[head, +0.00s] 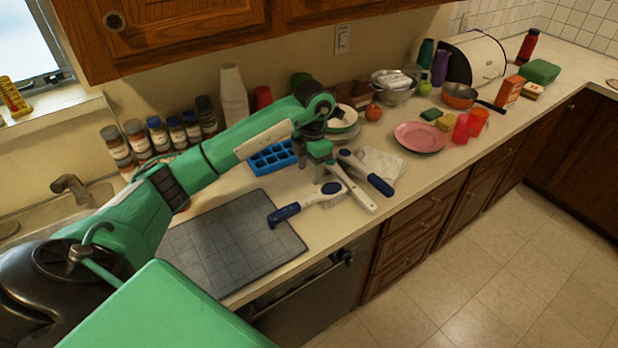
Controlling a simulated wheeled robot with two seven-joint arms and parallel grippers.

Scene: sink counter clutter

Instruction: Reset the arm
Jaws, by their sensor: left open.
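My left arm, green and black, reaches in from the left over the counter (400,175). My left gripper (318,172) points down above the counter, just behind the brushes. Its jaws are open and I see nothing held between them. A blue-handled brush (308,206) lies in front of it, its blue end over the grey mat (225,245). A white and blue tool (352,188) and another blue-handled one (375,181) lie right beside the gripper. The fingertips are small, and whether they touch anything is unclear. My right gripper is not in view.
A blue ice tray (272,157) sits left of the gripper. Several spice jars (157,135) line the wall behind my arm. A pink plate (419,137), red cups (461,128) and a pan (459,95) stand to the right. The counter's front edge drops to the floor.

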